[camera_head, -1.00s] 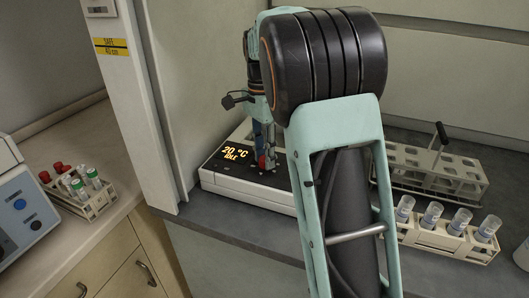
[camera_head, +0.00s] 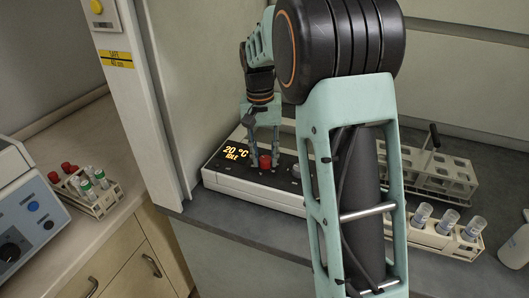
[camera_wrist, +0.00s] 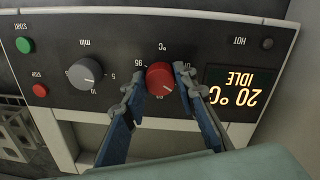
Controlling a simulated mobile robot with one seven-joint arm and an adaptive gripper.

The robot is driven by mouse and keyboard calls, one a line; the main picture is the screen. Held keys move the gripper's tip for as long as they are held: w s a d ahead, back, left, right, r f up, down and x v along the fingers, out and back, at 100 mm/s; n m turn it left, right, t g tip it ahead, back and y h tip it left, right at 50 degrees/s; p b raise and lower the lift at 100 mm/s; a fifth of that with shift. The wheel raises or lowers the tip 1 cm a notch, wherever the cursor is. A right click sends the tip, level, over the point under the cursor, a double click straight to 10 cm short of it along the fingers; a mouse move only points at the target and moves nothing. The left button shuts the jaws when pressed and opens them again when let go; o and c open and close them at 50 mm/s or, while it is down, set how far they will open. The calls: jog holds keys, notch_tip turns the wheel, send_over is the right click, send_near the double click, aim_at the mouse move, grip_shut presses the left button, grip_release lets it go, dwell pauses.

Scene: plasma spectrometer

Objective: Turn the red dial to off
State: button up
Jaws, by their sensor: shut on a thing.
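The red dial (camera_head: 265,162) sits on the black front panel of a pale heating unit (camera_head: 240,188). In the wrist view the red dial (camera_wrist: 159,79) is under a °C label, beside a lit display (camera_wrist: 236,92) reading 20 °C IDLE, upside down there. A pale pointer line shows on the dial's lower right part. My gripper (camera_head: 264,156) reaches down from above, with one finger on each side of the dial. In the wrist view my gripper (camera_wrist: 161,76) is shut on the dial. Part of the dial's scale is hidden by the fingers.
A grey dial (camera_wrist: 85,74), a green START button (camera_wrist: 25,45) and a red STOP button (camera_wrist: 40,90) share the panel. Tube racks (camera_head: 440,178) stand right of my arm. A white cabinet post (camera_head: 130,110) rises left of the unit.

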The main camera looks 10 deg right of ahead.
aim_at(264, 160)
jog(key=n+p, duration=0.1)
jog(key=n, duration=0.5)
jog(key=shift+d+r+n+p, duration=0.1)
jog(key=shift+n+p, duration=0.2)
jog(key=shift+p, duration=0.05)
jog(key=n+p, duration=0.1)
jog(key=n, duration=0.4)
jog(key=shift+t, duration=0.3)
jog(key=shift+n, duration=0.4)
jog(key=o, duration=1.2)
jog(key=shift+c, duration=0.2)
notch_tip(264, 160, up, 12)
jog(key=shift+s+a, duration=0.2)
jog(key=shift+s, duration=0.05)
